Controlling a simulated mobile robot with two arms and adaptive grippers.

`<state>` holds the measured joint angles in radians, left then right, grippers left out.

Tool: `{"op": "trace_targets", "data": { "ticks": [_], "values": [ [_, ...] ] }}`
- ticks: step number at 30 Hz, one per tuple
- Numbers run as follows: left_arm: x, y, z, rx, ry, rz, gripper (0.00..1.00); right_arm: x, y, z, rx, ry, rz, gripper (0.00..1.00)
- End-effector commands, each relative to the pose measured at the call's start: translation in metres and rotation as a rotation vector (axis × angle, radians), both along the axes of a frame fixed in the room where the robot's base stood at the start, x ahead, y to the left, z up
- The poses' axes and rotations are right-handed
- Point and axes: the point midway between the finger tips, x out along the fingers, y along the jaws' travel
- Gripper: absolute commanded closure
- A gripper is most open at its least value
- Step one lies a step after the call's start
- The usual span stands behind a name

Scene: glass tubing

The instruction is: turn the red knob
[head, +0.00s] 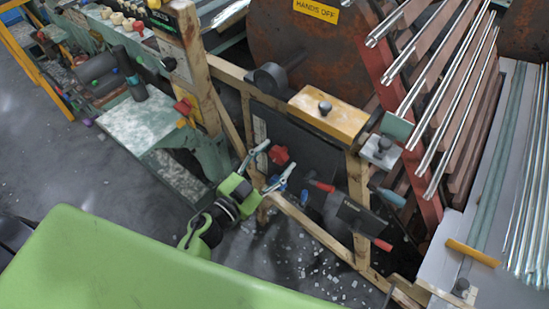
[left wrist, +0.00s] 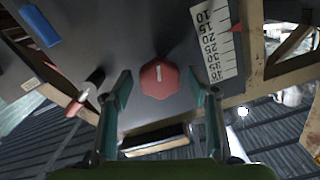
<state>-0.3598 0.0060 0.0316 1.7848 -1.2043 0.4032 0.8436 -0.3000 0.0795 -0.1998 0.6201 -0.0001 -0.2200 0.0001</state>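The red knob (head: 279,154) sits on a dark upright panel (head: 310,155) in a wooden frame. In the left wrist view the red knob (left wrist: 159,79) is many-sided with a white mark on its face. My left gripper (head: 277,160) is open in front of the panel, its two fingers pointing at the knob. In the left wrist view the gripper's fingertips (left wrist: 161,88) stand apart, one on each side of the knob, with gaps between. I cannot tell whether the tips reach the knob's depth. My right gripper is not in view.
A printed scale (left wrist: 215,47) is beside the knob on the panel. Red-handled levers (head: 322,185) stick out to the right of the knob. Wooden beams (head: 312,232) frame the panel. Glass tubes (head: 430,85) lie on a rack at the right. Shards litter the floor.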

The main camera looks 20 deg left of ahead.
Motion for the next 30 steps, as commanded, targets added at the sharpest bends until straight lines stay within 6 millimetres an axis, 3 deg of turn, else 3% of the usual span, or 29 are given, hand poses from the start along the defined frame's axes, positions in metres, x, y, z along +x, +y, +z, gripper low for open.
{"op": "trace_targets", "data": {
  "ticks": [8, 21, 30],
  "values": [
    [-0.017, 0.006, -0.001, -0.002, 0.004, -0.001, 0.46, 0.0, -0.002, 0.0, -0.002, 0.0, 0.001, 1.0],
    [-0.098, 0.036, -0.001, 0.0, 0.005, 0.0, 0.46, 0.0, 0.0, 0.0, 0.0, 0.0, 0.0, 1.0],
    [-0.113, 0.041, 0.0, 0.001, -0.001, 0.0, 0.46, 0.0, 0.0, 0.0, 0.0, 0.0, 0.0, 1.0]
  ]
}}
